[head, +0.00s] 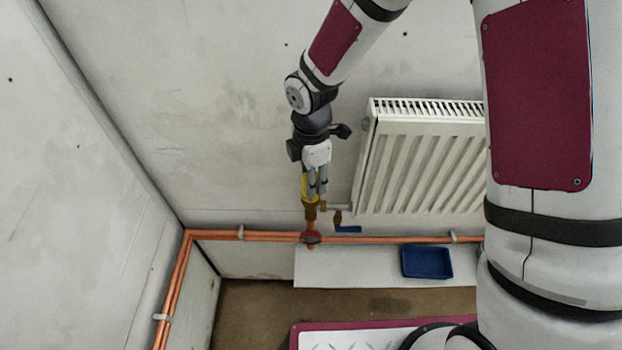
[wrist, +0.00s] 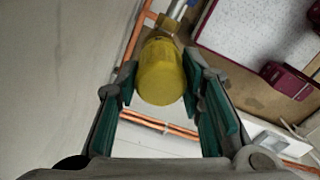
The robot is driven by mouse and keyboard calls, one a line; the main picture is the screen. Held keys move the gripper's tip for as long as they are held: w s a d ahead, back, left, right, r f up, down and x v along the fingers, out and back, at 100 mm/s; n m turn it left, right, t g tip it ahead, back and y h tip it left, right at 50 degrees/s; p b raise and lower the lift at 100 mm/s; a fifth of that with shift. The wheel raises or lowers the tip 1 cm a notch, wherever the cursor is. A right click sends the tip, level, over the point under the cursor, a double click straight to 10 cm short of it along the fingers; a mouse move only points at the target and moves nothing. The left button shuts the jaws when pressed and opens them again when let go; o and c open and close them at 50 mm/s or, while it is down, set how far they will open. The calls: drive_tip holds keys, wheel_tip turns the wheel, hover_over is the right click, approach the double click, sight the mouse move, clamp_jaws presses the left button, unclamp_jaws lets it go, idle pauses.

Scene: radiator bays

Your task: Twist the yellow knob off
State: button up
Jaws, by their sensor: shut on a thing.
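The yellow knob (wrist: 162,72) sits between the teal-padded fingers of my gripper (wrist: 160,84) in the wrist view, with a finger on either side. In the head view the yellow knob (head: 304,188) is mostly hidden behind the grey fingers of my gripper (head: 316,184), which points down. The knob is on top of a brass valve body (head: 311,212) at the radiator's lower left corner. My gripper is shut on the knob. I cannot tell whether the knob is loose on the valve.
A white radiator (head: 420,165) hangs close to the right of my gripper. A blue-handled valve (head: 347,229) is just beside the brass valve. Copper pipes (head: 385,240) run below along the wall. A blue tray (head: 427,262) lies on a white board (head: 345,265). The wall at left is clear.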

drive_tip(key=shift+r+p, duration=0.9)
drive_tip(key=shift+r, duration=1.25)
